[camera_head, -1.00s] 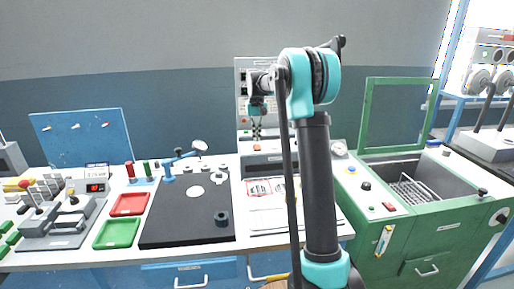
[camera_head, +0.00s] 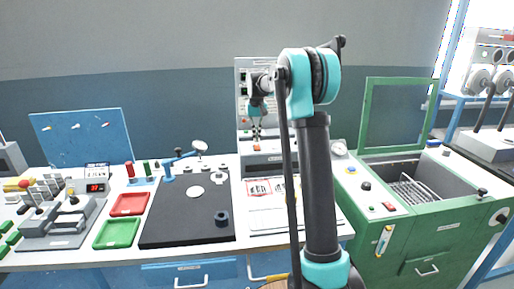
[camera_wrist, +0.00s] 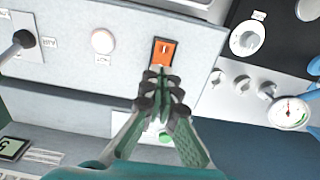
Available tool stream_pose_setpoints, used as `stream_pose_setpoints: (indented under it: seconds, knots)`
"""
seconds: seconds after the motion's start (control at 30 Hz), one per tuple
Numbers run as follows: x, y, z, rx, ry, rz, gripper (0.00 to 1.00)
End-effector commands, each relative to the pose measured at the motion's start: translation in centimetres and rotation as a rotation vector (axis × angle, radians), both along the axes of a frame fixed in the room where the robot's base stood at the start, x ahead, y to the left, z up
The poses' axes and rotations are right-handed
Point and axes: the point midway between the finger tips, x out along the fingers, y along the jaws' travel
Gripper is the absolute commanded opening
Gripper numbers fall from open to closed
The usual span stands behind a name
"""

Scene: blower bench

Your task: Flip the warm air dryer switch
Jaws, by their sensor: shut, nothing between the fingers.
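An orange rocker switch (camera_wrist: 163,51) in a black frame sits on a light grey panel (camera_wrist: 205,60) in the wrist view. Its label is not readable, so I cannot tell from print that it is the warm air dryer switch. My gripper (camera_wrist: 158,78) is shut and empty, with its fingertips at the lower edge of the switch in the picture. I cannot tell whether they touch it.
In the wrist view a white round button (camera_wrist: 103,40) and a black-knobbed lever (camera_wrist: 20,40) lie left of the switch. A dial knob (camera_wrist: 246,38) and a gauge (camera_wrist: 290,112) lie right. A green tank (camera_head: 425,220) stands right of the bench in the head view.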

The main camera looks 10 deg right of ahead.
Motion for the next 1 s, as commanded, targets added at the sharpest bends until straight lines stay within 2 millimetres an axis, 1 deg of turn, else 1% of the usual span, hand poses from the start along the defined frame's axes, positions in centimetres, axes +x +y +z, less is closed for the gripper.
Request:
stream_pose_setpoints:
  seconds: [0.43,1.0]
  knots:
    - [0.00,0.00,-0.03,0.000,0.000,0.000,0.00]
    - [0.02,0.00,-0.80,0.000,0.000,0.000,0.00]
